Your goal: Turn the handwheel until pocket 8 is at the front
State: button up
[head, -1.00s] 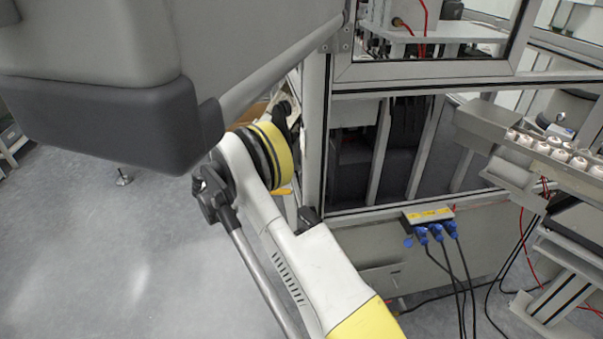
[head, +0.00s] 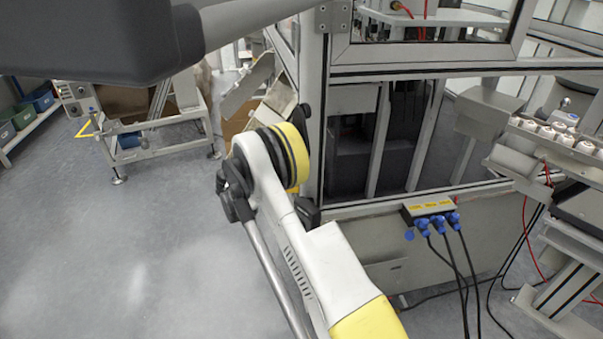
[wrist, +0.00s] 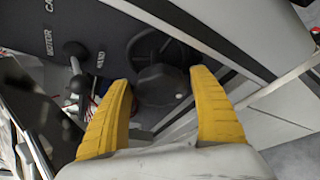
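In the wrist view the dark handwheel (wrist: 163,52) shows beyond and between the fingertips of my gripper (wrist: 161,103), on a dark panel. Its rim and a thick dark hub or knob (wrist: 161,86) are visible. My gripper's two yellow fingers are spread wide, with nothing held between them. I cannot tell exactly how far the fingertips are from the wheel. The turntable pockets and their numbers show in neither view. My gripper and the handwheel cannot be made out in the head view.
A lever with dark ball knobs (wrist: 76,62) stands left of the handwheel, by "MOTOR" and "HAND" lettering. In the head view, a framed machine (head: 330,130) stands beside my arm, with a blue-plugged socket box (head: 430,208) low on it. Grey floor (head: 110,230) is open on the left.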

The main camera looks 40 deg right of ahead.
jog(key=c, duration=0.8)
jog(key=shift+r+n+p, duration=0.15)
jog(key=shift+n+p, duration=0.15)
jog(key=shift+n, duration=0.3)
jog(key=shift+n+g+y, duration=0.6)
jog(key=shift+n, duration=0.3)
jog(key=o, duration=1.2)
jog(key=shift+w+a, duration=0.1)
jog(key=shift+a, duration=0.2)
jog(key=w+a, duration=0.3)
jog(key=a, duration=0.9)
